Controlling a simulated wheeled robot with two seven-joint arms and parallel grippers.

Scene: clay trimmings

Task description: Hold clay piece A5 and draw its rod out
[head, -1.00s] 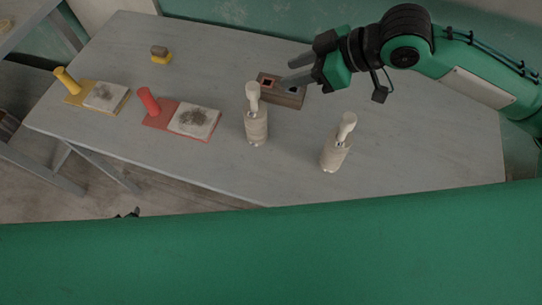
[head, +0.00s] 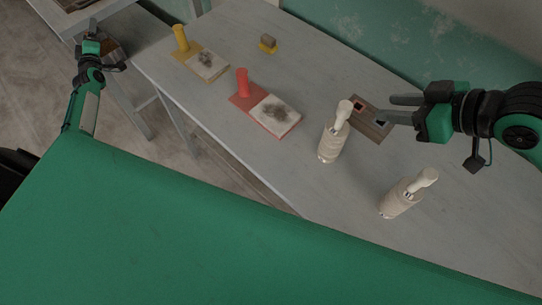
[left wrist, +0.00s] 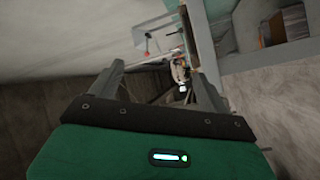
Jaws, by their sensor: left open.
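Two pale clay-coloured cylinders stand on the grey table (head: 240,165) in the head view, one at centre (head: 331,147) and one further right (head: 396,204). Each has a cream, round-ended rod rising from its top. I can read no label, so I cannot tell which is A5. My right gripper (head: 388,108) is open and empty, right of the centre cylinder and over the brown block. My left gripper (head: 92,28) is far from both, at the upper left beyond the table. In the left wrist view its fingers (left wrist: 155,70) are spread with nothing between them.
A brown block (head: 370,128) with dark square openings lies behind the centre cylinder. A red board (head: 244,103) and a yellow board (head: 190,57), each with a peg and grey slab, lie left. Open table lies between.

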